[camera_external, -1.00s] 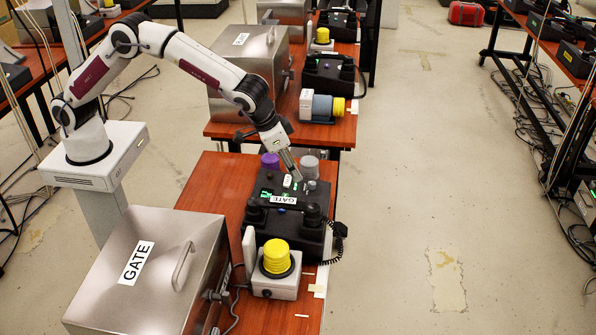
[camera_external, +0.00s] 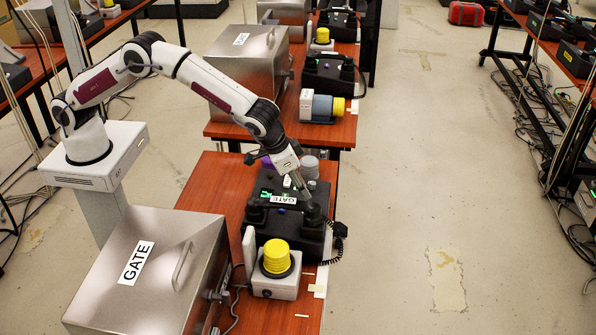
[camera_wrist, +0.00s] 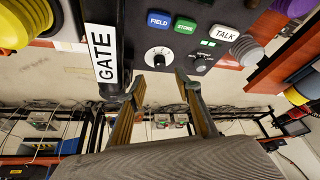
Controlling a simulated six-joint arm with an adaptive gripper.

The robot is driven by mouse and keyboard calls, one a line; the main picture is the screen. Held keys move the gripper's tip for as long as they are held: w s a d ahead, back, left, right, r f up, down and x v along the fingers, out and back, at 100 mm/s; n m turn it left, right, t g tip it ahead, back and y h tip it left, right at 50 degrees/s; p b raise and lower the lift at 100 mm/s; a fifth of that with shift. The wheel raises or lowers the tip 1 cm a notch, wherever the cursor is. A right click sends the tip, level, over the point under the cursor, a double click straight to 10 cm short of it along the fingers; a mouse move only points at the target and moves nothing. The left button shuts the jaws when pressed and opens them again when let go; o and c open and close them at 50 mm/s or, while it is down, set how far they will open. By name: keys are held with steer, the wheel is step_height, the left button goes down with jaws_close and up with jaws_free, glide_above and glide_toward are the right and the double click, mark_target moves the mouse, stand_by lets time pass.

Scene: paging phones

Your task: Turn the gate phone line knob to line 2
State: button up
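The black gate phone (camera_external: 262,218) sits on the red-brown table with its GATE label (camera_external: 283,200) facing up. In the wrist view its GATE label (camera_wrist: 101,54) is at the left, and a round knob with a white dial (camera_wrist: 158,57) is on the panel near the middle. The numbers on the dial are too small to read. My gripper (camera_wrist: 159,80) is open, with its two fingertips apart on either side of the knob in the picture and nothing between them. In the external view my gripper (camera_external: 306,194) is low over the phone's right part.
On the panel are a blue FIELD button (camera_wrist: 159,19), a green STORE button (camera_wrist: 185,25), a white TALK button (camera_wrist: 226,33) and a small switch (camera_wrist: 201,64). A yellow-topped device (camera_external: 276,258) stands in front of the phone. A metal GATE box (camera_external: 150,285) stands at front left.

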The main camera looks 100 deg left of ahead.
steer(key=shift+x, duration=3.75)
jaws_close()
